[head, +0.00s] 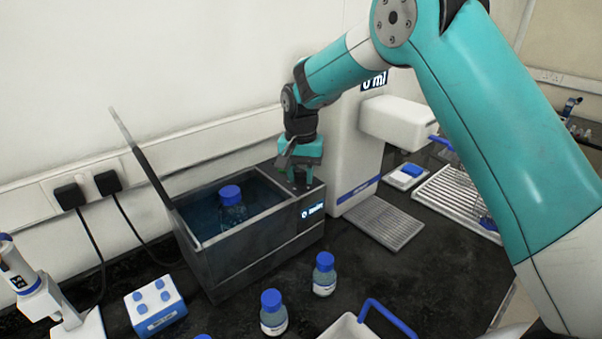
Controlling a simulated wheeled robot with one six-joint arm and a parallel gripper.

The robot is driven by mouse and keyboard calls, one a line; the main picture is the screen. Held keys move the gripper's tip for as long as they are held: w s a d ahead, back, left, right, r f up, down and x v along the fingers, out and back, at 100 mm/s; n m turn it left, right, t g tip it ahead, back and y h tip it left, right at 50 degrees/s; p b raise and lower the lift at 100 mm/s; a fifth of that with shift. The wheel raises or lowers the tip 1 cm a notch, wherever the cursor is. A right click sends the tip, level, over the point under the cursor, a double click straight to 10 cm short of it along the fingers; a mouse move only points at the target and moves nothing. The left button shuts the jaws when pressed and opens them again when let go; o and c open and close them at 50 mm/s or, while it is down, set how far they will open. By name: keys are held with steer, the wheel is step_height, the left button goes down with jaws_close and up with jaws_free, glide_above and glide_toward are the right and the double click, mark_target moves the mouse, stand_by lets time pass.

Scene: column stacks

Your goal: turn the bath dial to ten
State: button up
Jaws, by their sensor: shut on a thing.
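The bath (235,260) is a dark grey metal box with blue water in it and its lid (138,150) raised at the left. A blue-capped bottle (232,207) stands in the water. A small lit display (312,210) is on its front at the right end; I cannot read a clear setting there. My gripper (298,183) points down over the right end of the bath's top and is shut on the dial. The dial is mostly hidden by the jaws, so its marks and setting cannot be read.
Two blue-capped bottles (324,274) (273,312) stand in front of the bath. A blue and white block (155,305) and a pipette on a stand (30,285) are at the left. A white dispenser (352,150) with a drip tray (384,222) stands close right of my gripper.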

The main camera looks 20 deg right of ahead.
mark_target(302, 172)
steer(key=o, duration=0.9)
steer(key=shift+o, duration=0.2)
step_height(302, 172, up, 18)
steer(key=b, duration=0.3)
steer(key=shift+f, duration=0.2)
steer(key=shift+d, duration=0.1)
steer(key=s+a+f+n+y, duration=0.1)
steer(key=s+n, duration=0.3)
steer(key=s, duration=0.7)
steer(key=s+a+f+n+y, duration=0.1)
steer(key=s+f+n, duration=0.3)
steer(key=s, duration=0.8)
steer(key=s+a+f+n+y, duration=0.2)
steer(key=s+n, duration=0.2)
steer(key=s, duration=0.8)
steer(key=shift+a+f+n, duration=0.35)
steer(key=shift+n, duration=0.05)
